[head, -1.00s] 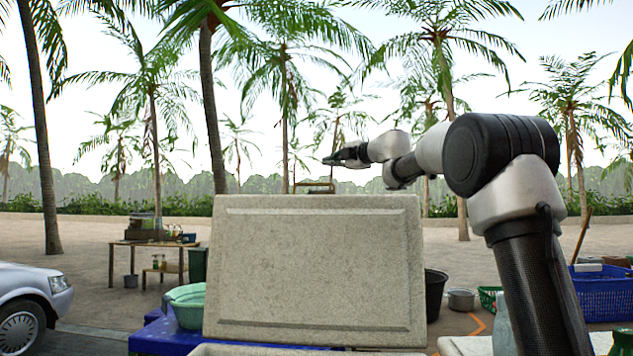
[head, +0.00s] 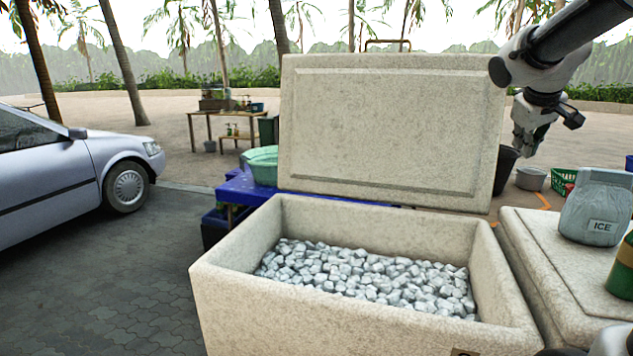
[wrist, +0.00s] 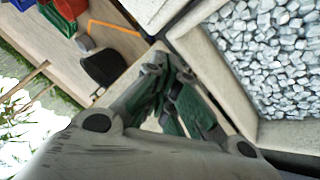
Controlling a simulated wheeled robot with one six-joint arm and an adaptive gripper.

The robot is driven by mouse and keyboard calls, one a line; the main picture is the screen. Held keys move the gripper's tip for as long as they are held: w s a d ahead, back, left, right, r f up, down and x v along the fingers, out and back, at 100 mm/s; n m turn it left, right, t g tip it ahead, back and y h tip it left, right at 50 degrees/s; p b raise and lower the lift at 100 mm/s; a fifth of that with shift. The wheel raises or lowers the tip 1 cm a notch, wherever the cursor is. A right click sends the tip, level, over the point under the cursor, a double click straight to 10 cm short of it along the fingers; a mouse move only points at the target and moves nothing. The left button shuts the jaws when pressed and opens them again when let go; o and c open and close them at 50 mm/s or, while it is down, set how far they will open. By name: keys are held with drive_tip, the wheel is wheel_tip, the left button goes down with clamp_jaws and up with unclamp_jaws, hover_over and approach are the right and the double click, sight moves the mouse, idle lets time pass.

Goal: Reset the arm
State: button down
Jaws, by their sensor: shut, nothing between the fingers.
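My gripper (head: 527,142) hangs with its fingers pointing down at the right, beside the open lid (head: 390,125) of the stone-coloured ice box. It is shut and empty. In the wrist view, the gripper (wrist: 165,68) has its fingers together above the corner of the box, with the ice (wrist: 275,55) off to the right. In the head view, my arm comes in from the top right corner and bends down at the wrist. The upper arm is out of the picture.
The ice box (head: 225,275) stands open in front, full of ice cubes (head: 370,280). To its right, a second box (head: 540,240) carries a bag marked ICE (head: 597,208) and a green bottle (head: 622,275). A metal pot (head: 531,179) and green basket (head: 563,181) lie behind. A car (head: 70,175) stands left.

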drive_tip(key=s+a+f+y, duration=0.1)
drive_tip(key=s+a+f, duration=0.2)
drive_tip(key=s, duration=0.5)
drive_tip(key=s+a+f+m+g+y, duration=0.1)
drive_tip(key=s+a+f, duration=0.2)
drive_tip(key=s, duration=0.6)
drive_tip(key=s+a+f+m+g+y, duration=0.1)
drive_tip(key=s+a+f, duration=0.3)
drive_tip(key=s, duration=0.4)
drive_tip(key=shift+s+a+y, duration=0.2)
drive_tip(key=shift+s+y, duration=0.1)
drive_tip(key=shift+y, duration=0.2)
drive_tip(key=shift+d, duration=0.1)
